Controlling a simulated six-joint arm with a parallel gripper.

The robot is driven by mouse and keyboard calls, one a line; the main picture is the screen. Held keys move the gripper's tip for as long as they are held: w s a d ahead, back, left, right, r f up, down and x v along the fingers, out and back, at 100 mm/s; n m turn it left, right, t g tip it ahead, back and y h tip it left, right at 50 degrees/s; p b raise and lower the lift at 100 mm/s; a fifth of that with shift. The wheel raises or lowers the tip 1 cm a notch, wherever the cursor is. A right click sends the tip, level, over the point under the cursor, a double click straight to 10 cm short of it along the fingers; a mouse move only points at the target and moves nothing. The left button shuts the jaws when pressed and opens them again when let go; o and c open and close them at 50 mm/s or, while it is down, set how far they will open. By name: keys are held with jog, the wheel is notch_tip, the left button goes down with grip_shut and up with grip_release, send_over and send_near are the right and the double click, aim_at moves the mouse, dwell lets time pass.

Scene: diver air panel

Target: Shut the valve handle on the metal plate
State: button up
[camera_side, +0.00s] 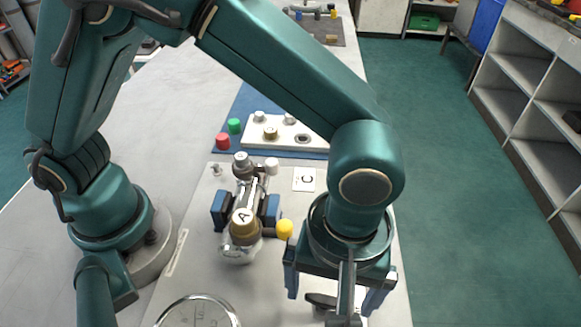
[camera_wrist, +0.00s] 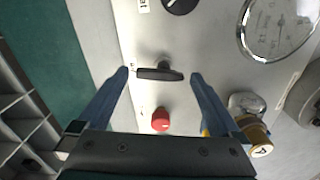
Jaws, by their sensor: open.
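The valve handle (camera_wrist: 160,74) is a dark bar on a short stem on the grey metal plate (camera_wrist: 205,40). In the wrist view it lies crosswise, its length running from one fingertip towards the other. My gripper (camera_wrist: 160,74) is open, with one blue finger at each end of the bar and small gaps showing. How far the fingertips are above the plate is hard to tell. In the side view my gripper (camera_side: 332,297) is over the right part of the plate (camera_side: 195,240), and a dark part of the handle (camera_side: 320,300) shows between the fingers, partly hidden.
A red knob (camera_wrist: 160,120) is close to the handle. A round gauge (camera_wrist: 280,27) and a dark round knob (camera_wrist: 180,4) are nearby. A yellow knob (camera_side: 285,229) and brass-capped fitting A (camera_side: 244,224) stand left of my gripper. The table edge is to the right.

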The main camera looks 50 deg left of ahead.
jog(key=c, duration=1.3)
jog(key=shift+o, duration=0.3)
jog(key=shift+m, duration=0.3)
jog(key=m, duration=0.3)
jog(key=shift+s+m, duration=0.1)
jog(key=shift+m, duration=0.2)
jog(key=m, duration=0.3)
jog(key=shift+m, duration=0.3)
jog(key=m, duration=0.4)
jog(key=shift+s+m, duration=0.15)
jog(key=shift+m, duration=0.15)
jog(key=shift+s+m, duration=0.1)
jog(key=shift+m, duration=1.7)
